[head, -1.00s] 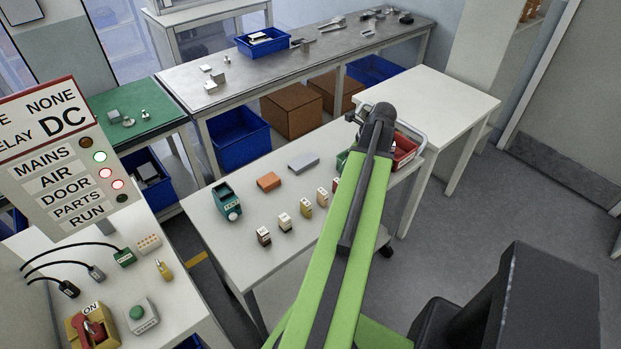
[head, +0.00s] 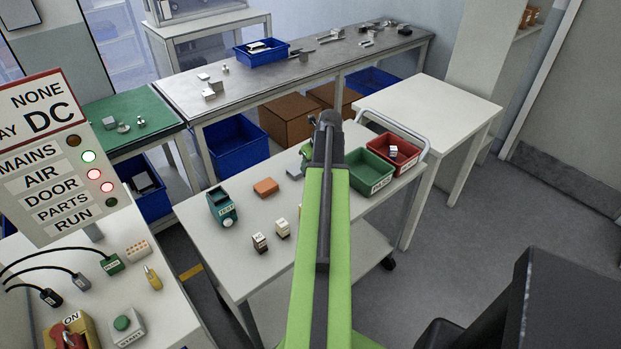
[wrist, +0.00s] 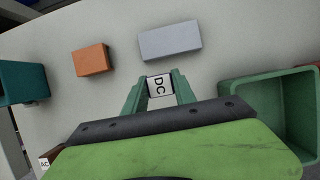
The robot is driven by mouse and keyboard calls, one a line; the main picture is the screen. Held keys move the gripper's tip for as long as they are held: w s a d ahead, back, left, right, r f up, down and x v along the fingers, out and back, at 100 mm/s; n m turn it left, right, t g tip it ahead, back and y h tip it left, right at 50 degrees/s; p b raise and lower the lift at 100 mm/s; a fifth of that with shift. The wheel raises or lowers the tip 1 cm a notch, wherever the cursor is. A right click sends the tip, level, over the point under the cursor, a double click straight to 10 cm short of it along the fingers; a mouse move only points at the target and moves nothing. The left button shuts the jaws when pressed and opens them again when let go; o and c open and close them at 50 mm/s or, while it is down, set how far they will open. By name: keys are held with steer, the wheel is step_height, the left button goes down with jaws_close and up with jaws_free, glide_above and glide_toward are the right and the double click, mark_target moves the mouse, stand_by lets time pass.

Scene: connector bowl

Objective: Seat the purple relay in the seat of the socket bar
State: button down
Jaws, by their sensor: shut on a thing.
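My gripper (wrist: 159,87) is shut on a small block with a white top marked DC (wrist: 159,86). The sides of this block are hidden, so I cannot tell whether it is purple. In the head view my gripper (head: 308,150) is mostly hidden behind my arm, above the cart table. A plain grey block (wrist: 170,42) lies just beyond the fingers, apart from the held block; an orange block (wrist: 92,60) lies to its left. I cannot make out a seat, nor tell which thing is the socket bar.
A teal device (head: 222,206) stands at the cart's left. Two small white-topped blocks stand in front, one brown (head: 260,243) and one cream (head: 283,229). A green tray (head: 371,183) and a red tray (head: 412,165), with a small piece inside, sit right. My arm covers the middle.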

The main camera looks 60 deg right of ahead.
step_height(320, 180, down, 4)
steer(key=b, duration=0.4)
steer(key=shift+w+f, duration=0.1)
steer(key=shift+f, duration=0.1)
steer(key=shift+r, duration=0.2)
steer(key=shift+f, duration=0.15)
steer(key=c, duration=1)
jaws_free()
steer(key=shift+r+p, duration=0.4)
steer(key=shift+r, duration=0.1)
steer(key=p+v, duration=1)
steer(key=v, duration=0.1)
steer(key=shift+a+r, duration=0.1)
steer(key=shift+r, duration=0.05)
